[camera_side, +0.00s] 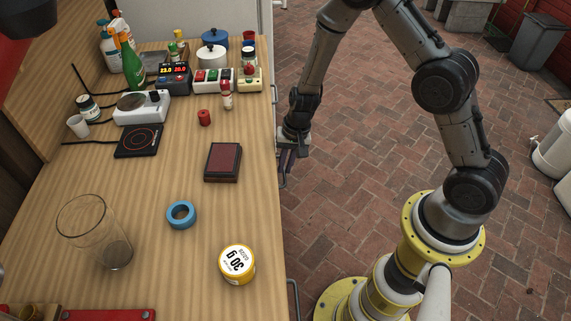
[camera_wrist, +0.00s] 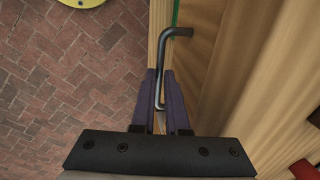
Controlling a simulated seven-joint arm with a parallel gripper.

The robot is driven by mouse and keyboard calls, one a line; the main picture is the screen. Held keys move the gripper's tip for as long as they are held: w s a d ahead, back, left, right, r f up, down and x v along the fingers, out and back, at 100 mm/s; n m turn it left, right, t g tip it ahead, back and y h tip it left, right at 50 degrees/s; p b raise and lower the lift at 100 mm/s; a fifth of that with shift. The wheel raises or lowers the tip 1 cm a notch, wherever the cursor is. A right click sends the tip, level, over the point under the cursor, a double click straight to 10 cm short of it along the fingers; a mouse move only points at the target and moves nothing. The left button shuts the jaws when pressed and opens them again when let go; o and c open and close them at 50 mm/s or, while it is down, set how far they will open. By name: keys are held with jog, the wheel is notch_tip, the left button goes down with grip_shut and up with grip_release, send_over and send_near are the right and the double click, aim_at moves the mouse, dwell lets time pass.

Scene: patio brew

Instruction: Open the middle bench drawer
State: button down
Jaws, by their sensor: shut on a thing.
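The wooden bench (camera_side: 150,200) fills the left of the side view, and several dark bar handles sit along its right-hand front. My gripper (camera_side: 287,158) is low at this front, beside the middle of the bench, at the middle drawer handle (camera_side: 282,179). In the wrist view the handle (camera_wrist: 163,46) is a dark bent bar running down between the purple fingers of my gripper (camera_wrist: 159,76). The fingers are shut on it. The drawer front is mostly hidden under the bench edge in the side view, and I cannot tell whether the drawer stands slightly out.
Another handle (camera_side: 293,298) is nearer the camera on the same front. A yellow-labelled jar (camera_side: 237,265), blue tape (camera_side: 181,215), a dark red box (camera_side: 223,162) and a glass (camera_side: 88,228) stand on the bench. The brick floor (camera_side: 345,200) before the bench is clear.

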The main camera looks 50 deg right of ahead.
dwell(0.9)
jog(key=s+d, duration=2.2)
jog(key=shift+s+d, duration=0.15)
jog(key=shift+r, duration=0.1)
jog(key=c, duration=1.2)
grip_release()
notch_tip(320, 180, up, 14)
jog(key=s+d, duration=0.1)
jog(key=shift+s+d+f, duration=0.2)
jog(key=shift+s+d, duration=0.2)
